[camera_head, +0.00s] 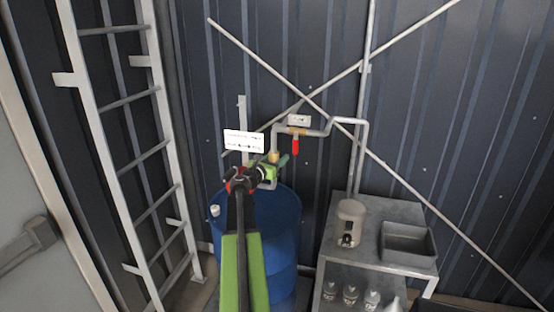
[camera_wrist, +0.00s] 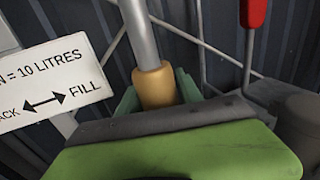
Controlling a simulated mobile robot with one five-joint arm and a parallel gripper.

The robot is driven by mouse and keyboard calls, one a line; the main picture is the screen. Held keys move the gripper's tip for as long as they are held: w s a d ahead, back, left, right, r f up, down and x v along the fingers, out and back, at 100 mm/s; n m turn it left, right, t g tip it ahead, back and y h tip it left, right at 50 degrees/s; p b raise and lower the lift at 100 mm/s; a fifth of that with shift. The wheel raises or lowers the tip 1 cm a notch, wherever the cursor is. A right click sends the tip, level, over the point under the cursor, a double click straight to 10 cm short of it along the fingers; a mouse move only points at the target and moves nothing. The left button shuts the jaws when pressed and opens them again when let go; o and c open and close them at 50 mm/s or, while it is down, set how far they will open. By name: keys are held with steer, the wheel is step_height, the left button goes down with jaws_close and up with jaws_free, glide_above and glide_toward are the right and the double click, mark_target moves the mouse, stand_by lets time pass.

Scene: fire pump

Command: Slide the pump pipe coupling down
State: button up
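The pump pipe coupling (camera_head: 274,157) is a small brass-coloured sleeve at the lower end of the grey pipe, above the blue drum. In the wrist view the coupling (camera_wrist: 154,86) is upright around the pipe (camera_wrist: 138,30). My gripper (camera_head: 275,165) is at the coupling, with green fingers on either side of it. In the wrist view one finger of my gripper (camera_wrist: 154,108) is in front and the other behind. The near finger and its dark pad hide the coupling's lower end. I cannot tell whether the fingers touch it.
A blue drum (camera_head: 284,208) stands below. A white sign (camera_head: 244,141) hangs left of the coupling, and a red-handled lever (camera_head: 295,146) is to its right. A metal table (camera_head: 375,225) with a grey tray (camera_head: 407,243) stands right, a ladder (camera_head: 130,150) left.

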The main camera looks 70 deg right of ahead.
steer(key=shift+o, duration=1.3)
steer(key=v, duration=1.7)
steer(key=shift+a, duration=0.2)
